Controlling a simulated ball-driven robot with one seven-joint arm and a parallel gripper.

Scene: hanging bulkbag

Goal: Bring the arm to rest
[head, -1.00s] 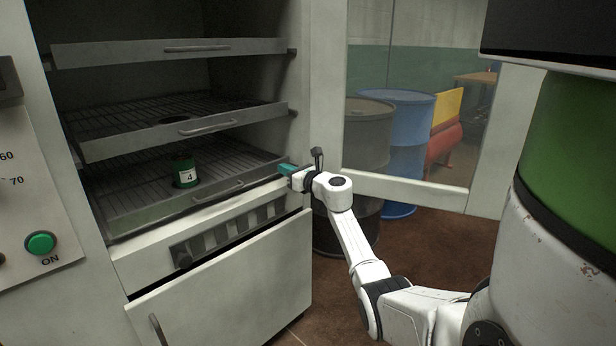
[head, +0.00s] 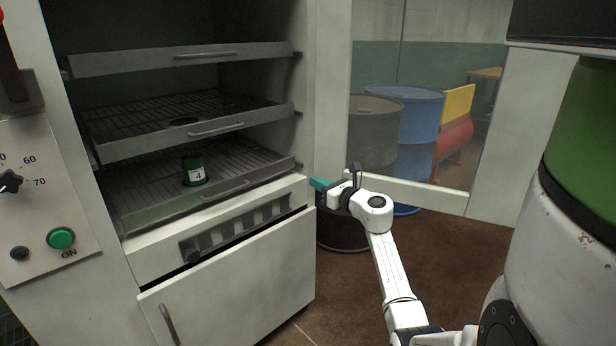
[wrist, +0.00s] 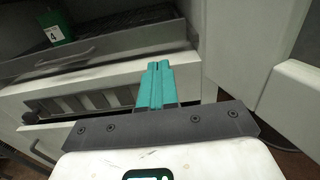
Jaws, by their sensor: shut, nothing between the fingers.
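My gripper (head: 320,184) has teal fingers and is at the end of my white arm, in the middle of the head view. It is empty, and its fingers are together in the wrist view (wrist: 156,84). It is just right of the cabinet's front, near the lowest shelf's right end. My arm is bent and reaches up from the bottom of the picture. A green can marked 4 (head: 193,170) stands upright on the lowest shelf (head: 140,205), apart from my gripper. It also shows in the wrist view (wrist: 55,28).
The cabinet's glazed door (head: 420,190) stands open on the right. A lower door (head: 235,285) is ajar below the vent panel. A control panel with a green button (head: 61,238) is at left. A blue drum (head: 418,120) and a dark drum (head: 375,125) stand behind the glass. Brown floor lies right of the cabinet.

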